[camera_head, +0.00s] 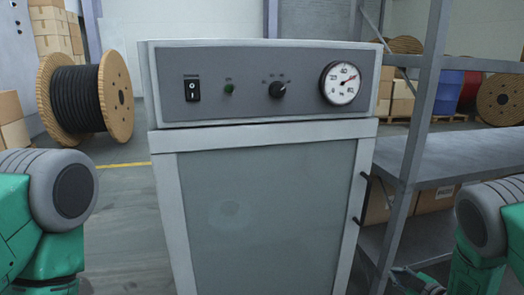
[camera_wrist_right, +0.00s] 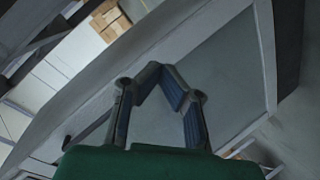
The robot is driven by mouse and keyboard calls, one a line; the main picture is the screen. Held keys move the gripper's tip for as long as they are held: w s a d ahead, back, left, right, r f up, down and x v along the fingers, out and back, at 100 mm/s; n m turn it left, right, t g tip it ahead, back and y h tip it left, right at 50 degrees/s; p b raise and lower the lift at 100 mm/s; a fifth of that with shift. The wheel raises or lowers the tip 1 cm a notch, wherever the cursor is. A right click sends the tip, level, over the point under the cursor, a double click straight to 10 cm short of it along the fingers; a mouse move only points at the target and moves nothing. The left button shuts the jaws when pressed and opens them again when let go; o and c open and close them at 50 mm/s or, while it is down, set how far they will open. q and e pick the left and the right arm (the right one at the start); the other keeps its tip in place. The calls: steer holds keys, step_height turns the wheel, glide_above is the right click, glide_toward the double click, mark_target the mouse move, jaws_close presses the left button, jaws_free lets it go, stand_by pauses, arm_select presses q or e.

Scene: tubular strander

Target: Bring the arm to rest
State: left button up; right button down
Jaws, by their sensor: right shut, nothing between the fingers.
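My right arm (camera_head: 485,235) comes in at the lower right of the head view. Its gripper (camera_head: 415,281) shows low beside the cabinet's right side, partly cut off by the bottom edge. In the right wrist view the gripper (camera_wrist_right: 162,78) has its fingertips together with nothing between them, in front of the cabinet (camera_wrist_right: 232,75). I cannot tell the exact gap to the cabinet. My left arm (camera_head: 45,215) shows at the lower left of the head view; its gripper is out of the picture.
The grey cabinet (camera_head: 265,210) stands straight ahead, with a switch (camera_head: 192,90), a knob (camera_head: 277,90) and a round gauge (camera_head: 340,83) on its panel. Its door handle (camera_head: 363,200) is on the right. A metal shelf (camera_head: 455,160) stands close to my right arm. A cable reel (camera_head: 85,98) stands left.

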steer(key=s+a+f+m+g+h, duration=0.25)
steer(key=s+f+m+g, duration=0.35)
steer(key=s, duration=0.6)
steer(key=s+a+f+m+g+h, duration=0.15)
steer(key=s+a, duration=0.25)
steer(key=s, duration=0.7)
steer(key=s+a+m+g, duration=0.25)
steer(key=s+a, duration=0.25)
steer(key=s, duration=0.5)
steer(key=s+r+m+g+p, duration=0.1)
steer(key=s+r+g, duration=0.2)
steer(key=s, duration=0.7)
arm_select(q)
step_height(320, 180, up, 14)
steer(key=p, duration=1.3)
steer(key=shift+a+r, duration=0.15)
steer(key=shift+a, duration=0.15)
arm_select(e)
step_height(320, 180, up, 13)
steer(key=w, duration=0.1)
steer(key=shift+a, duration=0.25)
arm_select(q)
steer(key=shift+d, duration=0.1)
arm_select(e)
steer(key=shift+d+r, duration=0.1)
